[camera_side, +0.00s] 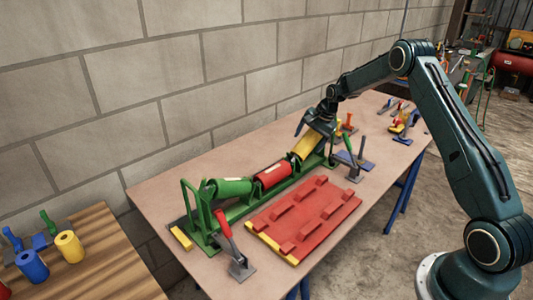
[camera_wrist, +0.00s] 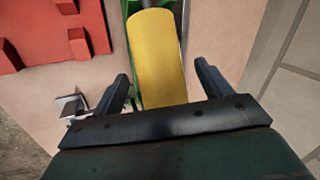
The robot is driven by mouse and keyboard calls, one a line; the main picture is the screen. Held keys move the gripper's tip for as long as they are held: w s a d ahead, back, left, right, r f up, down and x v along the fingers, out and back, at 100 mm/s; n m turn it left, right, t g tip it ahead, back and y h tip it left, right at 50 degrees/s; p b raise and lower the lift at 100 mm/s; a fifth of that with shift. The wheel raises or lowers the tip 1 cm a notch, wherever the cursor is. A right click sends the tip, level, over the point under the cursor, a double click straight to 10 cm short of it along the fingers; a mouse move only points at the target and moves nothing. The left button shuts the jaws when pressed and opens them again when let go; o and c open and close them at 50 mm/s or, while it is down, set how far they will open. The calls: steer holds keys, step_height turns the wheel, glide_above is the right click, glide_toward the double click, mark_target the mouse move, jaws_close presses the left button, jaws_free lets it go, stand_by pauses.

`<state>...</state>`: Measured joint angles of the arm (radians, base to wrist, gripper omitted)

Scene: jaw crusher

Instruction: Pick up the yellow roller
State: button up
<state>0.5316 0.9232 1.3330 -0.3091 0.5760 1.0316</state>
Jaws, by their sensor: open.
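The yellow roller (camera_side: 307,144) sits at the far right end of a green frame (camera_side: 240,208), in line with a red roller (camera_side: 272,173) and a green roller (camera_side: 229,187). My gripper (camera_side: 314,122) is just above the yellow roller. In the wrist view the yellow roller (camera_wrist: 156,60) lies lengthwise between the two open fingers of my gripper (camera_wrist: 160,85), with a gap on each side. Nothing is held. The roller's near end is hidden behind the gripper body in the wrist view.
A red plate (camera_side: 305,215) with raised blocks lies in front of the frame. Blue clamps (camera_side: 353,160) stand close to the yellow roller's right. A block wall (camera_side: 230,80) runs behind the table (camera_side: 160,190).

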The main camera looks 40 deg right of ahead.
steer(key=shift+x, duration=1.25)
steer(key=c, duration=1.4)
steer(key=shift+r, duration=0.1)
steer(key=shift+r, duration=0.15)
